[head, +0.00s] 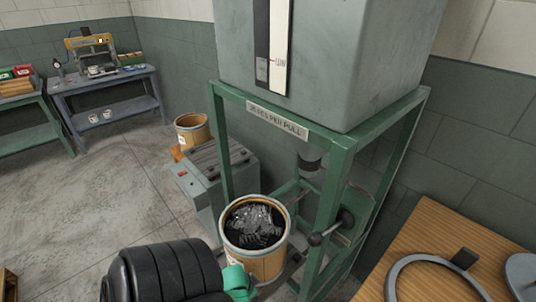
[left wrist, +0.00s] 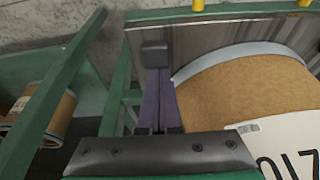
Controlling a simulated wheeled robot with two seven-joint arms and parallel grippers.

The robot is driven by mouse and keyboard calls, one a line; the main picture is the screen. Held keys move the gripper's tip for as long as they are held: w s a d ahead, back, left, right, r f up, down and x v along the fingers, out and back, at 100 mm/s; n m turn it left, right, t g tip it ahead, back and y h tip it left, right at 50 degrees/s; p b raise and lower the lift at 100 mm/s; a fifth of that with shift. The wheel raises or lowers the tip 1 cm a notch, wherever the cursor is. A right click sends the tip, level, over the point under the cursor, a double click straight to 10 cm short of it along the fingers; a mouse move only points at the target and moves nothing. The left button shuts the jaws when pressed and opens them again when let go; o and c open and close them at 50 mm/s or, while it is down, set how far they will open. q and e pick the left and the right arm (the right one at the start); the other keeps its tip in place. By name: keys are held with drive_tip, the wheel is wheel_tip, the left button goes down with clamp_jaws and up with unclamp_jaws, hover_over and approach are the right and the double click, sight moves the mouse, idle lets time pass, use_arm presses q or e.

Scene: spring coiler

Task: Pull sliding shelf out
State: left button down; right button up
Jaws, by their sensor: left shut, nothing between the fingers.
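The green stand (head: 334,180) holds up a grey hopper (head: 340,60) and carries a label plate on its upper rail. A drum (head: 265,265) filled with dark coiled pieces sits at the stand's front left; it shows large at the right of the left wrist view (left wrist: 245,85). My right gripper is not in view.
A lever with a black knob (head: 317,238) sticks out from the stand. A grey machine box (head: 205,180) and another drum (head: 192,131) stand behind. A wooden table (head: 445,232) with a ring fills the lower right. The floor at left is open.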

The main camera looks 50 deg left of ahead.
use_arm(q)
drive_tip(key=s+p, duration=0.2)
drive_tip(key=s, duration=0.5)
drive_tip(key=shift+s+d, duration=0.15)
drive_tip(key=shift+d, duration=0.25)
